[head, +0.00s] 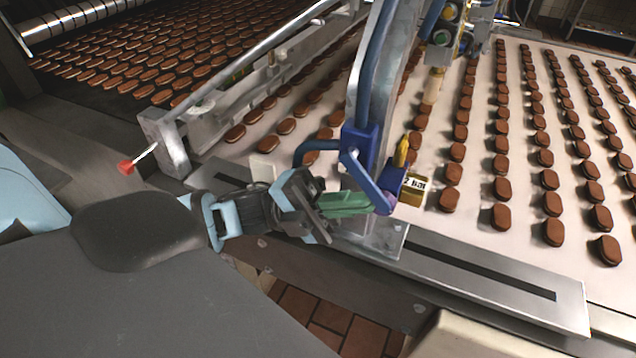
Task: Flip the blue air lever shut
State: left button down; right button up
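The blue air lever (372,186) is a bent blue bar that slants down to the right from a blue valve block (359,143). The block sits on a grey metal upright beside the belt. My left gripper (366,203) reaches in from the left, with its green fingertips at the lever's lower end. The tips overlap the lever in the picture, and I cannot tell whether they touch it. The green pads look close together, but the gap between them is not clear. My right gripper is not in view.
A blue hose (373,70) runs down the upright. Rows of brown biscuits lie on the white belt (482,232). A red-tipped rod (127,167) sticks out at the left.

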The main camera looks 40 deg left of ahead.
pick_arm(q)
jog(key=shift+x, duration=0.95)
jog(key=shift+d+f, duration=0.15)
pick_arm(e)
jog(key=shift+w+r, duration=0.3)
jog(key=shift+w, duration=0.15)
pick_arm(q)
jog(key=shift+d, duration=0.1)
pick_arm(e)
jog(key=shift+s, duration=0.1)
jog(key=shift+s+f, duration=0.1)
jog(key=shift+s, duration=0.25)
